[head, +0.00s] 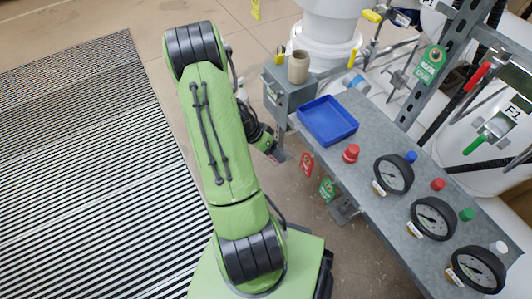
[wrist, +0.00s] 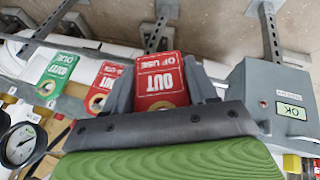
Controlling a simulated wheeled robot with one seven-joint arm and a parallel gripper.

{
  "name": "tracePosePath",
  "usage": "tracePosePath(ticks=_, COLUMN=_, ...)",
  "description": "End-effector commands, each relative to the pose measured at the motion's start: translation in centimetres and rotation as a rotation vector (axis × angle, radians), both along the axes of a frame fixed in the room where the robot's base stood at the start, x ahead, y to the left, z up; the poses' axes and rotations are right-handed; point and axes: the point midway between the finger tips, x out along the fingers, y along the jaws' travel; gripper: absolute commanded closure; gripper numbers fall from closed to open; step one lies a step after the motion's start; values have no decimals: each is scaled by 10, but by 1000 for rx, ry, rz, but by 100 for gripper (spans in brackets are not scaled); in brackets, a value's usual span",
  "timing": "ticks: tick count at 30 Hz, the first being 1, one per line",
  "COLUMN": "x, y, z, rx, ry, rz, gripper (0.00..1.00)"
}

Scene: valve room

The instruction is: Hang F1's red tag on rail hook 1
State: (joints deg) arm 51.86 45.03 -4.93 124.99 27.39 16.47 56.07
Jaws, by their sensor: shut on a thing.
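My gripper (wrist: 163,92) is shut on a red tag (wrist: 161,78) reading "OUT OF USE", which sits between the fingers in the wrist view. In the head view my gripper (head: 277,155) is low beside the bench's left end, and the held tag is hard to make out there. Another red tag (head: 307,163) and a green tag (head: 326,190) hang along the bench's near edge; both show in the wrist view, red (wrist: 104,88) and green (wrist: 57,78), left of the held tag. The F1 label (head: 514,112) is at the right. Hook numbers are not readable.
The grey bench (head: 360,140) carries a blue tray (head: 327,120), dial gauges (head: 393,174) and coloured caps. A grey box (head: 290,92) stands at its left end, close to my gripper. A green tag (head: 430,65) hangs by the upright post. The floor at left is open.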

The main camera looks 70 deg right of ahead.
Motion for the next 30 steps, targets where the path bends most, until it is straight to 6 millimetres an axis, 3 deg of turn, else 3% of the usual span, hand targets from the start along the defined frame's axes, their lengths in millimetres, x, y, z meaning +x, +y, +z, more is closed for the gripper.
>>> tracePosePath(ticks=7, x=-13, y=-14, z=0, rx=0, ry=-1, rz=0, gripper=63)
tracePosePath(ticks=30, x=-20, y=-22, z=1, rx=-1, ry=0, rz=1, gripper=63)
